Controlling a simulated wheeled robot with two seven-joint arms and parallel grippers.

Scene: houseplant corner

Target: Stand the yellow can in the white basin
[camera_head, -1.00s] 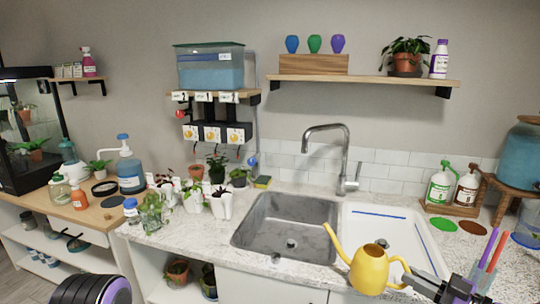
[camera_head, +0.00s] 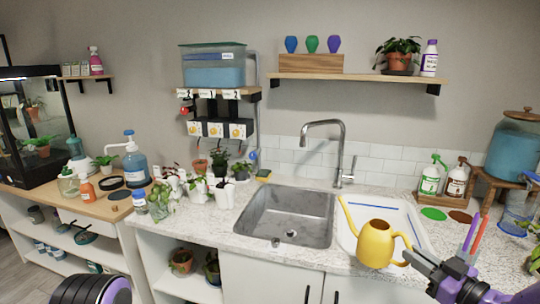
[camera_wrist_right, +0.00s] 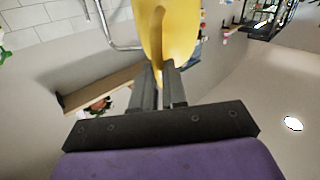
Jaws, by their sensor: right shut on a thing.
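The yellow can (camera_head: 375,245), a watering can with a long spout to the left and a handle to the right, is held upright in front of the white basin (camera_head: 412,226). It hides much of the basin. My right gripper (camera_head: 412,258) is shut on the can's handle, coming in from the lower right. In the right wrist view the two fingers (camera_wrist_right: 158,88) close on the yellow handle (camera_wrist_right: 165,40). Whether the can touches anything below it cannot be told. My left gripper is not in view.
The steel sink (camera_head: 284,219) with its tall tap (camera_head: 340,150) lies left of the basin. A blue strip (camera_head: 378,206) shows along the basin's back. Soap bottles (camera_head: 431,176) and green and brown discs stand to the right. Small potted plants line the counter's left.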

